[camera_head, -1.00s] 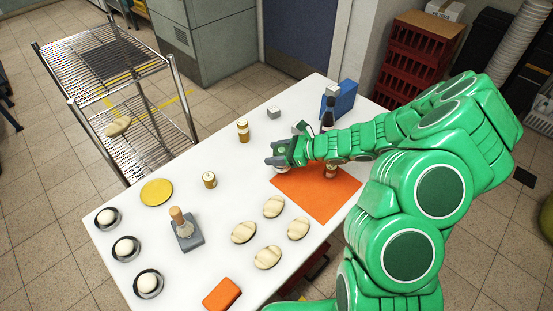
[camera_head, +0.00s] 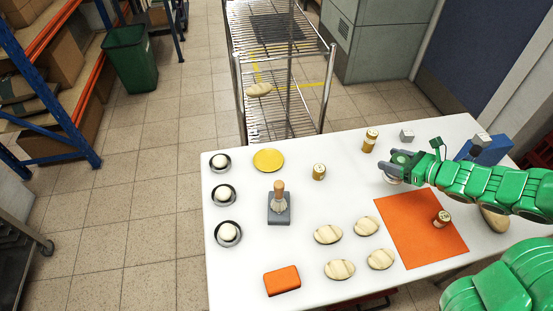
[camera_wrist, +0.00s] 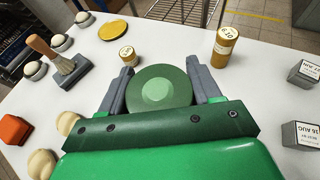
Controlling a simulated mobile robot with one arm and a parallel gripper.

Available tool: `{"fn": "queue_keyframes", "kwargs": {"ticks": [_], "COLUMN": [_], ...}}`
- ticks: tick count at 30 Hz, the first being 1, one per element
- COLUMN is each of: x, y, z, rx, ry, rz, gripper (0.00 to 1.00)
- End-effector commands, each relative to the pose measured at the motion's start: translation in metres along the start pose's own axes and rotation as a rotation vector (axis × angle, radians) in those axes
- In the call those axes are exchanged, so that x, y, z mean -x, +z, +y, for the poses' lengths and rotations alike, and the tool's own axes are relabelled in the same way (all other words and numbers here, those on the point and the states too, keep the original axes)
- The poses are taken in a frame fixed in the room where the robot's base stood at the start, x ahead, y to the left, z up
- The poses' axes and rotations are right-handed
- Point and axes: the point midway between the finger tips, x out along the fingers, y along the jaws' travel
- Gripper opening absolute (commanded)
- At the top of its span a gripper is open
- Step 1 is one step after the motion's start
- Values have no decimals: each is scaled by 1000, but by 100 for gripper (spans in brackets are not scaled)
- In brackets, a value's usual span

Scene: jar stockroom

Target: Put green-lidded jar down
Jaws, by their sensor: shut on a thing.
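The green-lidded jar (camera_wrist: 157,92) is between the fingers of my gripper (camera_wrist: 163,72) in the wrist view, its round green lid facing the camera. My gripper is shut on it, one grey finger on each side. In the head view, my gripper (camera_head: 388,163) is over the white table, just behind the far left corner of the orange mat (camera_head: 420,235).
A grey cube (camera_head: 406,135) and blue object (camera_head: 488,150) are at the back. Several pale loaves (camera_head: 328,234) lie in front. Bare tabletop lies left of my gripper.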

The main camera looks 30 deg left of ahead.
Motion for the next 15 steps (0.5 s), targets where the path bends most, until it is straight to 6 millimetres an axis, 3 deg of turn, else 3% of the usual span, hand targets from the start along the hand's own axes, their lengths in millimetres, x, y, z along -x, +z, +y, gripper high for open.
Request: {"fn": "queue_keyframes", "kwargs": {"ticks": [15], "x": [-102], "y": [43], "z": [20], "rx": [32], "ry": [63], "rz": [4], "gripper": [11]}}
